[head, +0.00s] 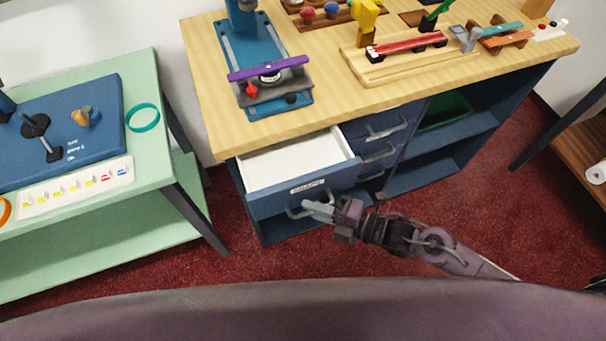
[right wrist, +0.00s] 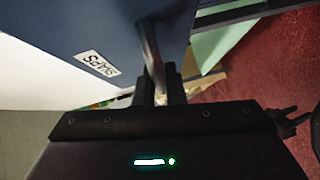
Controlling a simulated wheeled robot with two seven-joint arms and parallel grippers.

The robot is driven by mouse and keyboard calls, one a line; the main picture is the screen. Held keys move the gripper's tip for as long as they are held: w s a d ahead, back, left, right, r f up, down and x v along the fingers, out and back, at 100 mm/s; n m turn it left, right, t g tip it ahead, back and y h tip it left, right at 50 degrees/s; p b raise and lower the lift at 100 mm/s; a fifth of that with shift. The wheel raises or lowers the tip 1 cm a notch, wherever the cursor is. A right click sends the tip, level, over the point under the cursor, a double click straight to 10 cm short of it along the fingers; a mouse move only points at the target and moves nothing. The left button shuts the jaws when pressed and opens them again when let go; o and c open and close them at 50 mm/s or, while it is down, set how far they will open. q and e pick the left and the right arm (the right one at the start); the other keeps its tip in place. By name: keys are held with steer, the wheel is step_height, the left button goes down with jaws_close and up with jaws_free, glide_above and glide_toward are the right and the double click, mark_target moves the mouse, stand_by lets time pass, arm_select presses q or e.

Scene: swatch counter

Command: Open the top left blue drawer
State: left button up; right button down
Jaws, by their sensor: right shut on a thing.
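The top left blue drawer (head: 330,180) in the head view is pulled out from the wooden-topped counter, and its white inside shows. Its front carries a label and a grey bar handle (head: 296,211). My right gripper (head: 316,209) is at that handle and shut on it. In the right wrist view the handle (right wrist: 150,45) runs down between the fingers of my right gripper (right wrist: 158,85), beside the labelled blue drawer front (right wrist: 150,15).
More blue drawers with grey handles (head: 380,153) are right of the open drawer, beside open shelves (head: 455,150). A green table (head: 187,200) stands to the left. The counter top (head: 215,105) holds a blue press and wooden racks. Red carpet (head: 420,215) lies clear in front.

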steer(key=s+d+p, duration=0.2)
steer(key=s, duration=0.5)
steer(key=s+d+p, duration=0.2)
steer(key=s+d, duration=0.1)
steer(key=s, duration=0.4)
steer(key=shift+s, duration=0.3)
steer(key=shift+a, duration=0.1)
steer(key=c, duration=1.5)
jaws_free()
steer(key=v, duration=0.8)
steer(key=shift+w, duration=0.1)
